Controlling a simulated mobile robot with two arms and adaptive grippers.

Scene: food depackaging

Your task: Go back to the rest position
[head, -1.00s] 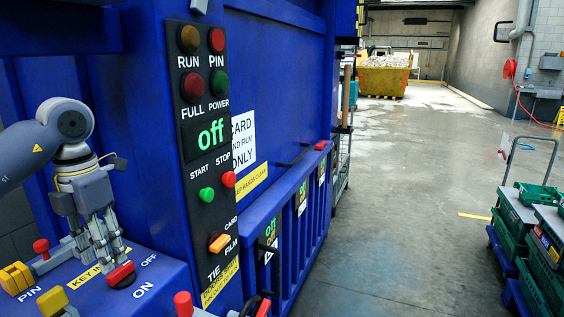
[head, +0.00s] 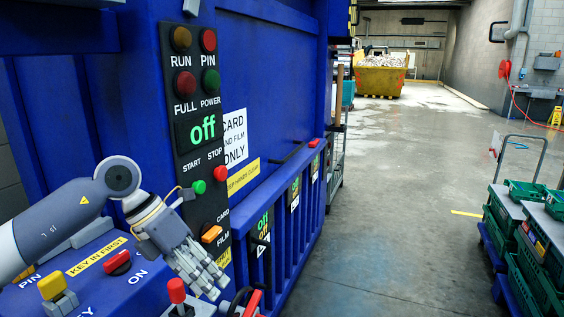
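My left gripper (head: 216,287) hangs in front of the blue machine's panel edge, fingers pointing down and right. It is clear of the red rotary knob (head: 117,262) on the sloped blue console (head: 112,290), and I see nothing held in it. Its fingertips lie close together in this view, and I cannot tell whether they are open or shut. My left arm comes in from the left, bent at the elbow. My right gripper is not in view.
The blue machine's control panel (head: 205,165) shows a green "off". A yellow-topped switch (head: 53,286) and a red-topped lever (head: 177,291) stand near the arm. A trolley with green crates (head: 525,193) is at the right. The grey floor (head: 400,200) between is open.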

